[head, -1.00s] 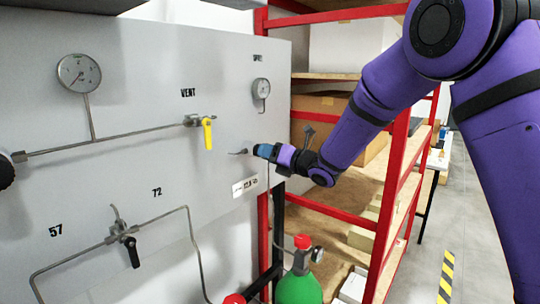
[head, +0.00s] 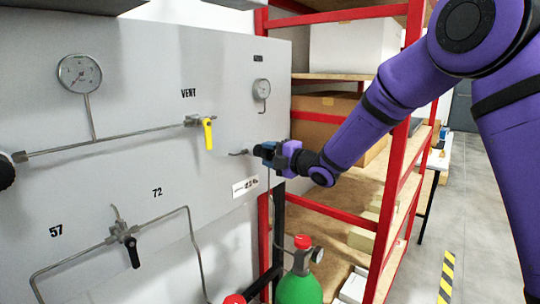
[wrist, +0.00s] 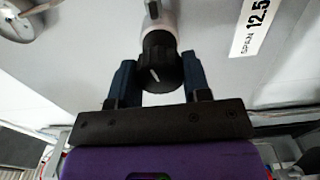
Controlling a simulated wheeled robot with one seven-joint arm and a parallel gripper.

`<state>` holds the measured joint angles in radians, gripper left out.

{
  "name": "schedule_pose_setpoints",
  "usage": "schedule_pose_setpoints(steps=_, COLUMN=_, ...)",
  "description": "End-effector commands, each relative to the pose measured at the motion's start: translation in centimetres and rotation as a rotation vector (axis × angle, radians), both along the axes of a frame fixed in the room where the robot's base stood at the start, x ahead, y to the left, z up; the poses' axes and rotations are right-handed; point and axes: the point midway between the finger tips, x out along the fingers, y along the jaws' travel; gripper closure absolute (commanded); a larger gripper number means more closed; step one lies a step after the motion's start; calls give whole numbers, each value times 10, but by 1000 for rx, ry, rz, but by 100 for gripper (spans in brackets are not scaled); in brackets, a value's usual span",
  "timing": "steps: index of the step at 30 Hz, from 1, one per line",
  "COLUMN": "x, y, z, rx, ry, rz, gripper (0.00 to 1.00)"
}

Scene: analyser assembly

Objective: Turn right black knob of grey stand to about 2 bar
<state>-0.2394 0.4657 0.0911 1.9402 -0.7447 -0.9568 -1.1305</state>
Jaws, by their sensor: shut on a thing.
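The right black knob (wrist: 162,70) sits on a metal fitting on the grey stand (head: 150,70). It has a white mark on its face. My gripper (wrist: 158,62) is shut on this knob, with one blue finger on each side. In the head view my gripper (head: 265,152) is at the right part of the panel, and its fingers hide most of the knob. A small round gauge (head: 262,90) is above it; its needle is too small to read. Another black knob (head: 5,172) is cut off at the left edge, with a larger gauge (head: 80,73) above it.
A yellow lever valve (head: 208,134) under "VENT" is left of my gripper. A black lever valve (head: 131,250) is lower down. A red shelf rack (head: 393,180) stands close on the right, behind my arm. A green cylinder (head: 299,289) stands below.

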Motion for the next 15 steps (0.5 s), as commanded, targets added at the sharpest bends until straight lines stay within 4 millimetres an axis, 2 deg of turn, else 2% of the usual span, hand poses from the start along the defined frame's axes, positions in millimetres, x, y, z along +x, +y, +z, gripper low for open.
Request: schedule_pose_setpoints(steps=15, x=1, y=-2, z=-1, rx=301, ry=389, rz=-3, gripper=80)
